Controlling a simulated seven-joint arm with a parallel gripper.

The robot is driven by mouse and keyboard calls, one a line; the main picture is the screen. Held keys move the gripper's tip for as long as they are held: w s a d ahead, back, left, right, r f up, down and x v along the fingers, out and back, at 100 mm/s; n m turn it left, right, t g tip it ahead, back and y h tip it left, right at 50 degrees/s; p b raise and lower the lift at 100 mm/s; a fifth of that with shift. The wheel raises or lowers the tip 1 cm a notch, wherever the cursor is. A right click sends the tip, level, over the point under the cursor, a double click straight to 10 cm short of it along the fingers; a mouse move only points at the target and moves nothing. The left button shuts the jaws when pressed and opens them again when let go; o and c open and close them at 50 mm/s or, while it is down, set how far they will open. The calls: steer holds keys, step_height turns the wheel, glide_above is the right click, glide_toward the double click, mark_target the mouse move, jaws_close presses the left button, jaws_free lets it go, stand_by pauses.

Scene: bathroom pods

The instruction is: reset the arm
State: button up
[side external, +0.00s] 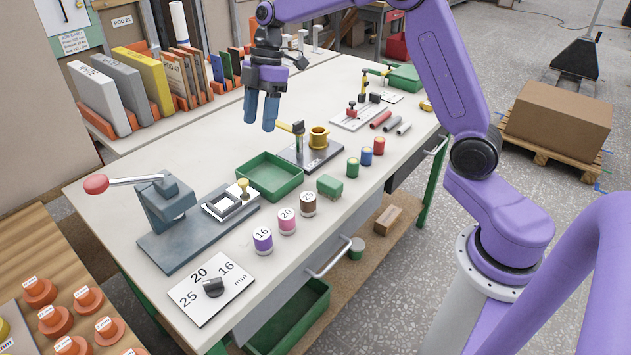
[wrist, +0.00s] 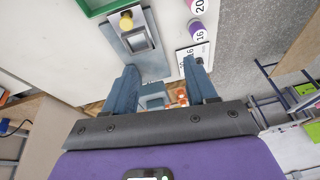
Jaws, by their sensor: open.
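My gripper (side external: 260,115) hangs above the rear part of the white workbench (side external: 325,85), fingers pointing down, left of my purple arm. Its two blue fingers stand apart with nothing between them, and it touches nothing that I can see. In the wrist view the gripper (wrist: 161,70) also shows spread, empty fingers. Below and in front of it is a dark plate with a brass ring (side external: 318,137) and a small post with a yellow handle (side external: 297,129). A lever press with a red knob (side external: 96,184) stands at the bench's near left; its lever sticks out to the left.
A green tray (side external: 269,178) lies mid-bench, with labelled cylinders (side external: 286,221) and a dial plate (side external: 211,288) along the front side. Upright binders (side external: 150,83) line the back. A cardboard box (side external: 558,117) sits on a pallet at right. Bare bench lies left of the tray.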

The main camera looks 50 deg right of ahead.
steer(key=s+a+m+h, duration=0.1)
steer(key=s+a, duration=0.2)
steer(key=s, duration=0.6)
steer(key=s+a+m+h, duration=0.1)
steer(key=s+a, duration=0.1)
steer(key=s, duration=0.6)
steer(key=s+d+f+m, duration=0.1)
steer(key=s+d, duration=0.2)
steer(key=s, duration=0.6)
steer(key=s+d+f+m+h, duration=0.1)
steer(key=s+d+f, duration=0.1)
steer(key=s, duration=0.7)
steer(key=shift+s+d+t, duration=0.4)
steer(key=shift+d, duration=0.05)
steer(key=shift+r, duration=0.1)
